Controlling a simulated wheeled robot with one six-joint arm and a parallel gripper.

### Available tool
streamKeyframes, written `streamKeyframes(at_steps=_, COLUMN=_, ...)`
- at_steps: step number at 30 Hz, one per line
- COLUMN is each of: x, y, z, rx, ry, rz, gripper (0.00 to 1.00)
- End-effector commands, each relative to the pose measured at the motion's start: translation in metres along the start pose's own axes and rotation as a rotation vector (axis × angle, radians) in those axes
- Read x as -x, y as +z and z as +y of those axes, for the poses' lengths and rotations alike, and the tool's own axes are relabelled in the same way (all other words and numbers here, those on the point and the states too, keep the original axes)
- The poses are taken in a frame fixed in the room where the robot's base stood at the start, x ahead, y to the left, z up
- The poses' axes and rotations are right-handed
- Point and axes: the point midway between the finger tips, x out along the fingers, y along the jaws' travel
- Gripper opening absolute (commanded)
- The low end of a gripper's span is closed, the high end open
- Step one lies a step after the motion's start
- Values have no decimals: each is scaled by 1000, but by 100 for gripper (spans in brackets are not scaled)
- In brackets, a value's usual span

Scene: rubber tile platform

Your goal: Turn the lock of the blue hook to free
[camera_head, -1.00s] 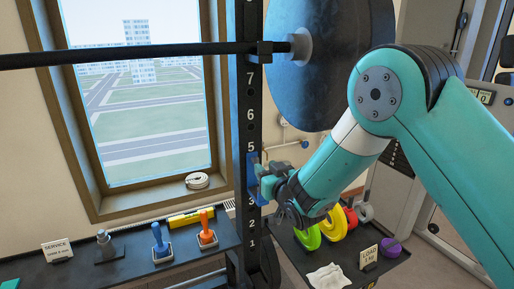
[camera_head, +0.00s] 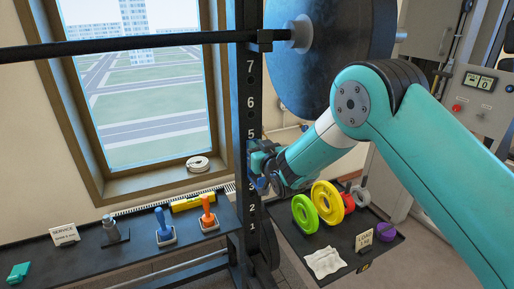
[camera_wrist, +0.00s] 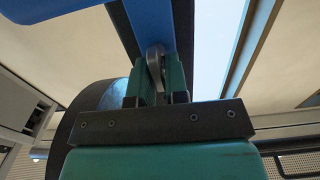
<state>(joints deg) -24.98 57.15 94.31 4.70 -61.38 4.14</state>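The blue hook (camera_head: 261,184) is on the black numbered upright (camera_head: 252,215), near the 4 and 5 marks, and is mostly hidden behind my gripper (camera_head: 263,162). In the wrist view, the blue hook (camera_wrist: 150,20) crosses the top. A grey rounded lever, which looks like its lock (camera_wrist: 155,62), hangs below it between the green fingers of my gripper (camera_wrist: 157,82). The fingers are close on both sides of the lever and appear shut on it. The lever's lower end is hidden between the fingers.
A bar (camera_head: 130,47) with a large dark plate (camera_head: 325,60) is above my arm. A shelf at right holds yellow (camera_head: 334,214) and green (camera_head: 303,222) discs and a white cloth (camera_head: 325,262). A left shelf holds blue (camera_head: 161,226) and orange (camera_head: 207,212) handled items.

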Motion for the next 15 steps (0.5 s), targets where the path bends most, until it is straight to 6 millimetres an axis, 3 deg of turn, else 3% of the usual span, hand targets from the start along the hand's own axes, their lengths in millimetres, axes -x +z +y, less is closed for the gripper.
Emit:
streamKeyframes(at_steps=8, x=0, y=2, z=0, rx=33, ry=1, rz=1, gripper=0)
streamKeyframes(at_steps=15, x=0, y=5, z=-2, rx=161, ry=1, rz=3, gripper=0)
